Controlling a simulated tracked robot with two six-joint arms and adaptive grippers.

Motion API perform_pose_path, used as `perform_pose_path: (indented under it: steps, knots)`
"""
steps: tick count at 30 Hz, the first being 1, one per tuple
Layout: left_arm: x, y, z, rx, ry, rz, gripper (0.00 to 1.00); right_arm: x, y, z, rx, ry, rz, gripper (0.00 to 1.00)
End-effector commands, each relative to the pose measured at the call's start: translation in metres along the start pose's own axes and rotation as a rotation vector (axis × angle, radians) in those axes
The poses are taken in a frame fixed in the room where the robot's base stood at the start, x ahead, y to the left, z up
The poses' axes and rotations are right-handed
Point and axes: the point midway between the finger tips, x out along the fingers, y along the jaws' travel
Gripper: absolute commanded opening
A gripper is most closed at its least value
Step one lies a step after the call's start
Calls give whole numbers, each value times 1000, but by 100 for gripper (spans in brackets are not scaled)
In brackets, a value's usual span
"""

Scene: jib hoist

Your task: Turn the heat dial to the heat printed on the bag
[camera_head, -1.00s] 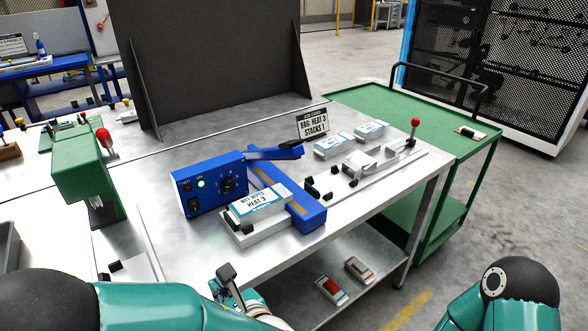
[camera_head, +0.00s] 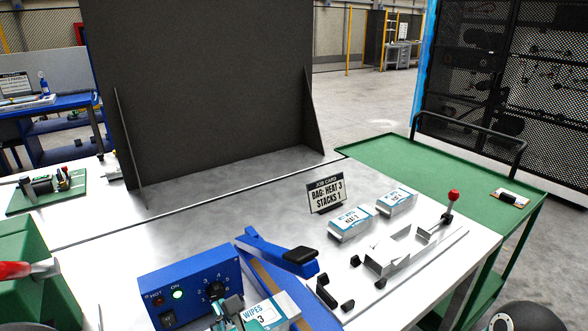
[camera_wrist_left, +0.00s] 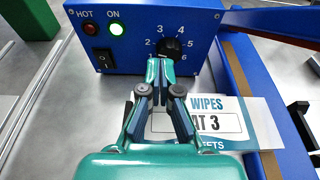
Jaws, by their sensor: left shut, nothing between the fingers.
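The blue sealer box (camera_head: 190,282) has a black heat dial (camera_head: 216,291) with numbers around it, also in the left wrist view (camera_wrist_left: 172,48). I cannot tell which number its pointer marks. The green ON light (camera_wrist_left: 115,29) is lit. The bag (camera_head: 268,315) lies in front of the sealer, its label partly hidden by my gripper; "WIPES" and a 3 show. My right gripper is out of view.
The sealer's blue arm (camera_head: 275,250) with a black handle is raised right of the box. Two more bags (camera_head: 351,224) and a metal fixture with a red-knobbed lever (camera_head: 452,197) are farther right. A green press (camera_head: 30,275) stands at left.

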Motion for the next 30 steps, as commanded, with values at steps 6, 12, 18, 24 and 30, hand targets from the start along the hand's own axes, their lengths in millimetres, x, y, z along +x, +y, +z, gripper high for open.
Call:
perform_pose_path:
  steps: [6, 12, 18, 24, 30]
  knots:
    - [27, 0, 7, 1, 1, 2, 0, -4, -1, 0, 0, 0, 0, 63]
    - [46, -1, 11, 0, 1, 0, 0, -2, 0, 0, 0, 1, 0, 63]
    - [54, -1, 14, -1, 0, -1, 0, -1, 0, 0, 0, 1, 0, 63]
    - [56, 0, 16, -3, -3, 2, 0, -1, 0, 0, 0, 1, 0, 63]
    - [56, 0, 16, -6, -6, 5, 0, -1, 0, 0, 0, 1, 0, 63]
